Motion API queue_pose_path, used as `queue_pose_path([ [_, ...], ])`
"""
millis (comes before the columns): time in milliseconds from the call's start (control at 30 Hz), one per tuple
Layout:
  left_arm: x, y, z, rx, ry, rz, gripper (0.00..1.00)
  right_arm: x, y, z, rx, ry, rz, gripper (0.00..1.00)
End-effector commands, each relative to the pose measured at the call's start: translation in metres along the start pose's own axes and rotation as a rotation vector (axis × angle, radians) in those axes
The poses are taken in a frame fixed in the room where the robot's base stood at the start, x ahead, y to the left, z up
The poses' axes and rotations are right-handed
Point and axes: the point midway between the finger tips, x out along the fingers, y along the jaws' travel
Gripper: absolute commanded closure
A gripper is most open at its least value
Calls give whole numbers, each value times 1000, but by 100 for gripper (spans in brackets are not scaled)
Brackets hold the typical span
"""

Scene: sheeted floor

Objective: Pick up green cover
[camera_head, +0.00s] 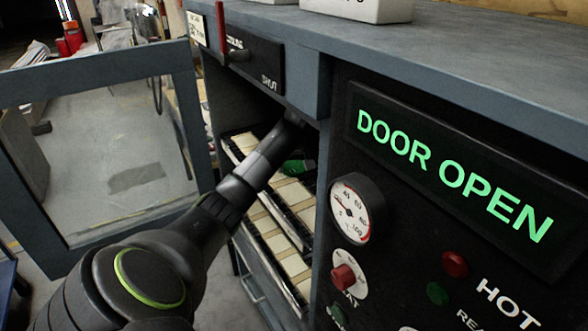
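A green object (293,166), which looks like the green cover, lies on a rack of pale tiles inside the open cabinet. Only a small part of it shows between my arm and the cabinet's front panel. My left arm comes in from the lower left and reaches through the open doorway, its wrist high in the opening. My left gripper (309,164) is mostly hidden by shadow and the front panel, close beside the green object. I cannot tell whether it touches it or whether its fingers are open. My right gripper is not in view.
The glass-paned door (108,150) stands swung open at left. The control panel (450,225) at right has a lit "DOOR OPEN" display, a gauge (355,208) and knobs. Racks of pale tiles (270,230) fill the cabinet. A white box (360,8) sits on top.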

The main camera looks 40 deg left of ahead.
Motion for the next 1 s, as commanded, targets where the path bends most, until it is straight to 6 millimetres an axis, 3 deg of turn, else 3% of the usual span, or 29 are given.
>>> queue_pose_path([
  [33, 0, 0, 0, 0, 0, 0, 38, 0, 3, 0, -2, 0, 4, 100],
  [267, 0, 0, 0, -1, 1, 0, 65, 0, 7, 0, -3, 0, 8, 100],
  [633, -6, 0, -3, -1, 3, 1, 65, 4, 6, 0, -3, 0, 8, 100],
  [867, -34, 1, -16, -2, 7, 4, 65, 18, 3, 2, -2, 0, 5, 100],
  [1000, -33, -28, -5, 1, 7, -5, 65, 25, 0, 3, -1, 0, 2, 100],
])
